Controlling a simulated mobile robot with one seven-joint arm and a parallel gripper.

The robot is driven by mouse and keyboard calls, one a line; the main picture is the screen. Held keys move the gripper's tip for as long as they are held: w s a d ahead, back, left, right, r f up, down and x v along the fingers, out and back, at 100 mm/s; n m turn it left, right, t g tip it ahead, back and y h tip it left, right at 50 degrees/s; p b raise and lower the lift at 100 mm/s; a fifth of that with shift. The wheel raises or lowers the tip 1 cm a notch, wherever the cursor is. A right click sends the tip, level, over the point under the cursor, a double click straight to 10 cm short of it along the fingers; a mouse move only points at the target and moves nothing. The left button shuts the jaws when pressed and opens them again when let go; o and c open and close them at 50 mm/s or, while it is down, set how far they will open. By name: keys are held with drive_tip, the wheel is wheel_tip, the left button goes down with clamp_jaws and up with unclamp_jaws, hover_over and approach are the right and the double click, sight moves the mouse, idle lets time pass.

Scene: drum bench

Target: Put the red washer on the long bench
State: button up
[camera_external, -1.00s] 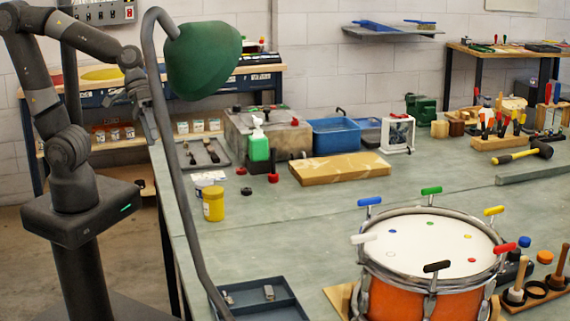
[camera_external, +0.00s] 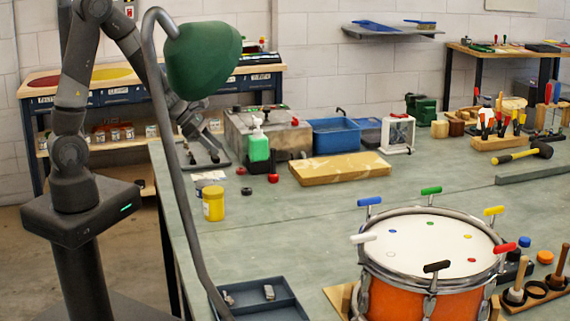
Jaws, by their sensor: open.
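Small red round pieces lie on the green-grey bench top (camera_external: 330,205): one (camera_external: 273,178) in front of the green bottle and one (camera_external: 241,171) to its left. A small red disc (camera_external: 471,260) also shows on the white drum head (camera_external: 430,245). I cannot tell which of these is the red washer. My gripper (camera_external: 207,154) is open, pointing down over the bench's back left, near the dark tray. It is left of the red pieces and apart from them. The lamp's pole and shade partly hide my arm. Nothing shows between the fingers.
The green lamp (camera_external: 203,60) and its bent pole stand beside my arm. A yellow jar (camera_external: 213,203), a green bottle (camera_external: 258,147), a wooden board (camera_external: 339,168) and a blue bin (camera_external: 336,135) stand nearby. The drum fills the front right. The bench middle is fairly clear.

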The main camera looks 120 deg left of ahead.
sight(240, 168)
drive_tip(key=shift+w+d+x, duration=0.1)
drive_tip(key=shift+x, duration=2.25)
drive_tip(key=shift+w+d+x, duration=0.1)
drive_tip(key=shift+w+x, duration=0.05)
drive_tip(key=shift+x, duration=2.25)
drive_tip(key=shift+r, duration=0.15)
drive_tip(key=shift+c, duration=0.5)
drive_tip(key=c, duration=0.7)
drive_tip(key=shift+r, duration=0.1)
